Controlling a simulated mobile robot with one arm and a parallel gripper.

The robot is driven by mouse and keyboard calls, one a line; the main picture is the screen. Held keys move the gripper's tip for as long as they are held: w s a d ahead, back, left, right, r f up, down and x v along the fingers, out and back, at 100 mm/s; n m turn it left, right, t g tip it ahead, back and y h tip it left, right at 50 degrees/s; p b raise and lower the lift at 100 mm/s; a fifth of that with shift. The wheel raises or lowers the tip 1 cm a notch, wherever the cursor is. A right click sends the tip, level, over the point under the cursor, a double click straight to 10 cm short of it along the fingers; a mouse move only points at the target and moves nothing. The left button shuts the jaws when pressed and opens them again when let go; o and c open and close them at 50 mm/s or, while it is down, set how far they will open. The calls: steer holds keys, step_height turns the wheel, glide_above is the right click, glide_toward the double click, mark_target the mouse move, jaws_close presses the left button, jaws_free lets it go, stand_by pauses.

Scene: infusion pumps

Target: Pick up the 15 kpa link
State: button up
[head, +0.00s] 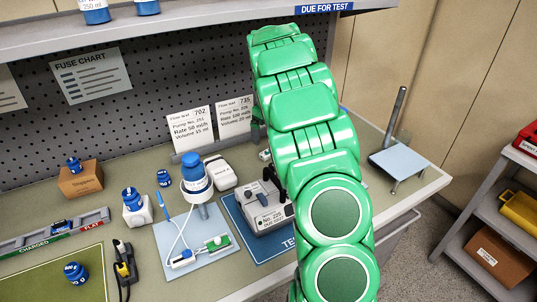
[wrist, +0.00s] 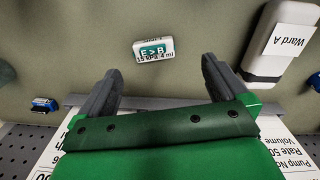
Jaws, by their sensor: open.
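The 15 kPa link (wrist: 153,48) is a small white block with a green label reading "E > B, 15 kPa 4 ml". It lies flat on the bench in the wrist view. My gripper (wrist: 161,65) is open, with its two dark fingers apart. The link shows in the gap just beyond the fingertips, and nothing is between the fingers.
A white device marked "Ward A" (wrist: 272,45) lies to the right of the link in the wrist view. A small blue item (wrist: 44,104) lies at the left. In the head view, a grey pump (head: 262,214) stands on a blue mat, left of my arm. Cards lean at the pegboard.

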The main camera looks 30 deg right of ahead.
mark_target(268, 152)
steer(key=shift+d+f, duration=0.15)
steer(key=shift+d, duration=0.1)
steer(key=shift+w+d+f, duration=0.1)
steer(key=shift+d+f, duration=0.1)
steer(key=shift+f, duration=1.75)
steer(key=shift+w+d+f, duration=0.1)
steer(key=shift+d+f, duration=0.05)
steer(key=shift+f, duration=1.75)
steer(key=shift+c, duration=0.3)
steer(key=c, duration=1)
steer(key=shift+r, duration=0.15)
steer(key=shift+c, duration=0.2)
